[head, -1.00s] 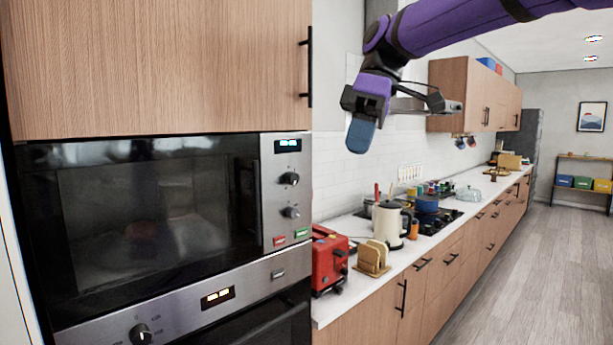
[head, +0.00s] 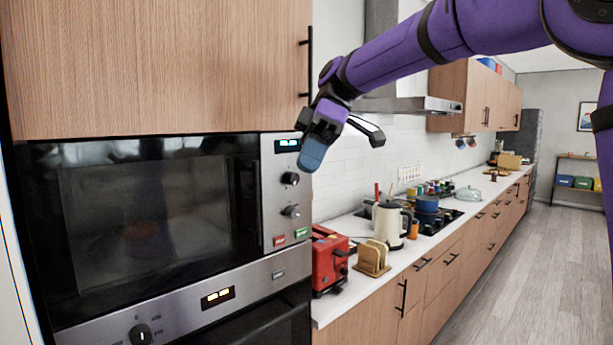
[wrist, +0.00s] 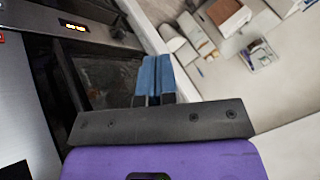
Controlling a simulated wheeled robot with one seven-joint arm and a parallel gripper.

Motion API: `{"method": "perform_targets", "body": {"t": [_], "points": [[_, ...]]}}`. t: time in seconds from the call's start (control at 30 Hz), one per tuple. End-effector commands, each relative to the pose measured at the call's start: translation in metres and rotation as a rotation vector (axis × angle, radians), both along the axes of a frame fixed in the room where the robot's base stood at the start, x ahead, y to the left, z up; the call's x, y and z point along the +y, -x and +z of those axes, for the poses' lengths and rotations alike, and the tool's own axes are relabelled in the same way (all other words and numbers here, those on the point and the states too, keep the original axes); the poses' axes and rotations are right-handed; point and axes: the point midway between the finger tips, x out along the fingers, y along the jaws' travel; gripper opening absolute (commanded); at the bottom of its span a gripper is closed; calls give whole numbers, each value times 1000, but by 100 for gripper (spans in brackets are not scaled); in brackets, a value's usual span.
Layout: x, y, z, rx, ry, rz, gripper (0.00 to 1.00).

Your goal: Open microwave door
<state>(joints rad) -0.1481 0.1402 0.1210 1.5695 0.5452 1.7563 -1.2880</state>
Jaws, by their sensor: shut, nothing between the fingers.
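The built-in microwave (head: 150,205) has a dark glass door and fills the left of the head view. Its door is closed. A dark vertical handle (head: 248,203) runs along the right edge of the door. The steel control panel (head: 287,190) with two knobs and red and green buttons is right of the handle. My gripper (head: 311,156) is in front of the upper right of the panel, right of the handle and apart from it. Its blue fingers (wrist: 154,78) are together and empty in the wrist view. The wrist view also shows dark glass and a lit display (wrist: 75,27).
An oven panel (head: 200,302) sits below the microwave and a wooden cabinet (head: 160,70) above. A red toaster (head: 329,260), toast rack (head: 373,258) and cream kettle (head: 388,222) stand on the counter to the right. The floor (head: 545,270) at right is clear.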

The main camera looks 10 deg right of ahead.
Motion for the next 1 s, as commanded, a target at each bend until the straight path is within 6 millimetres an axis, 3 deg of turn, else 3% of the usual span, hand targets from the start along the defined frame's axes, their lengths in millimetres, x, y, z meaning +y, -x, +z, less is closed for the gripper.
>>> {"method": "perform_targets", "body": {"t": [0.13, 0.43, 1.0], "points": [[12, 12, -22, 3, 1, 2, 0], [14, 46, -20, 0, 1, 0, 0], [15, 50, -20, 0, 1, -1, 0]]}}
